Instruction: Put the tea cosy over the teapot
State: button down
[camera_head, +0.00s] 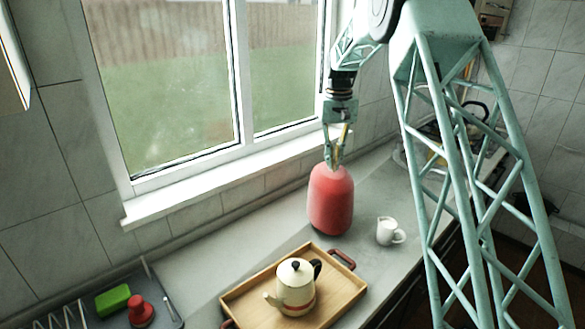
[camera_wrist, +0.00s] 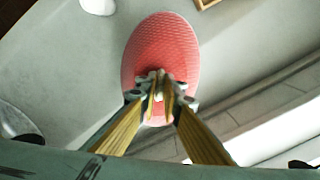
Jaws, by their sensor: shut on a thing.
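The red tea cosy (camera_head: 331,205) is a tall dome with a paler top, upright at the counter behind the tray's right end. I cannot tell whether its base touches the counter. My gripper (camera_head: 334,166) points down and is shut on the top of the cosy. In the wrist view the textured red cosy (camera_wrist: 160,45) spreads out below my fingertips (camera_wrist: 159,88), which meet at its top. The cream teapot (camera_head: 295,288) with a black knob, dark handle and reddish band stands on the wooden tray (camera_head: 237,301), in front and to the left of the cosy.
A white jug (camera_head: 387,232) stands just right of the cosy. A dark rack (camera_head: 160,292) at the left holds a green block (camera_head: 113,300) and a red object (camera_head: 140,312). The window sill (camera_head: 235,180) runs behind the counter. Bare counter lies left of the cosy.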

jog(key=shift+r, duration=0.1)
jog(key=s+a+r+m+p, duration=0.35)
jog(key=s+a+r, duration=0.25)
jog(key=s, duration=0.3)
jog(key=s+a+r+m+p, duration=0.2)
jog(key=s+a+r+p, duration=0.35)
jog(key=s, duration=0.25)
jog(key=s+a+r+m+p, duration=0.2)
jog(key=s+r+p, duration=0.1)
jog(key=s, duration=0.7)
jog(key=s+a+r+m+p, duration=0.2)
jog(key=s+a+r+p, duration=0.1)
jog(key=s, duration=0.7)
jog(key=shift+a+r+m+p, duration=0.15)
jog(key=shift+r+m+p, duration=0.25)
jog(key=shift+p, duration=0.1)
jog(key=shift+f, duration=0.2)
jog(key=shift+f+b, duration=6.9)
jog(key=shift+f, duration=3.25)
